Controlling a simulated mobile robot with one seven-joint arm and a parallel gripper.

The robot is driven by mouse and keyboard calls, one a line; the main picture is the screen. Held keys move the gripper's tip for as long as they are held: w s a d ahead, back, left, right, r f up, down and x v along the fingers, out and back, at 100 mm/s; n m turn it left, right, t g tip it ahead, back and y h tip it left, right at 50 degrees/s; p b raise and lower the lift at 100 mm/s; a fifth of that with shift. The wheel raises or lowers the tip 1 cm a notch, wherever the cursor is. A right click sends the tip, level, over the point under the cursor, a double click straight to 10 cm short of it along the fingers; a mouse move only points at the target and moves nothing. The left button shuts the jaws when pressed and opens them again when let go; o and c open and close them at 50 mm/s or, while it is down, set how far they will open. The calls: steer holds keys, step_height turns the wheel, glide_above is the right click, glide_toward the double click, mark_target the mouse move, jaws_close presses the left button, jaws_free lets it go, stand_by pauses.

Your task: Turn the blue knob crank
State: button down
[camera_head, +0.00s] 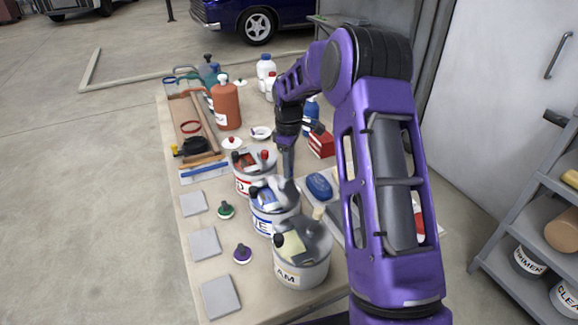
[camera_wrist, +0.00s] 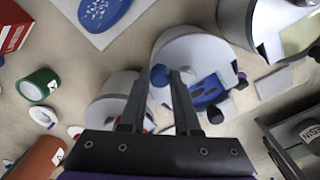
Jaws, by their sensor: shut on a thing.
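The blue knob crank (camera_wrist: 160,75) shows in the wrist view between my fingertips, on top of a white-grey bucket (camera_wrist: 195,42) with other blue parts on it. My gripper (camera_wrist: 161,78) is shut on the blue knob. In the head view my gripper (camera_head: 288,172) points down over the blue-banded bucket (camera_head: 270,226), the middle one of three in a row. The knob itself is mostly hidden by the fingers there.
A red-banded bucket (camera_head: 243,185) stands behind and a cream-labelled bucket (camera_head: 302,270) in front, both close to my gripper. Loose green (camera_head: 226,211) and purple (camera_head: 242,254) knobs and grey tiles (camera_head: 205,244) lie left. Bottles (camera_head: 226,105) stand at the back.

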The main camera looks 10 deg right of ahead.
steer(key=c, duration=0.6)
jaws_free()
steer(key=shift+r, duration=0.1)
step_height(320, 180, up, 17)
steer(key=shift+r, duration=0.15)
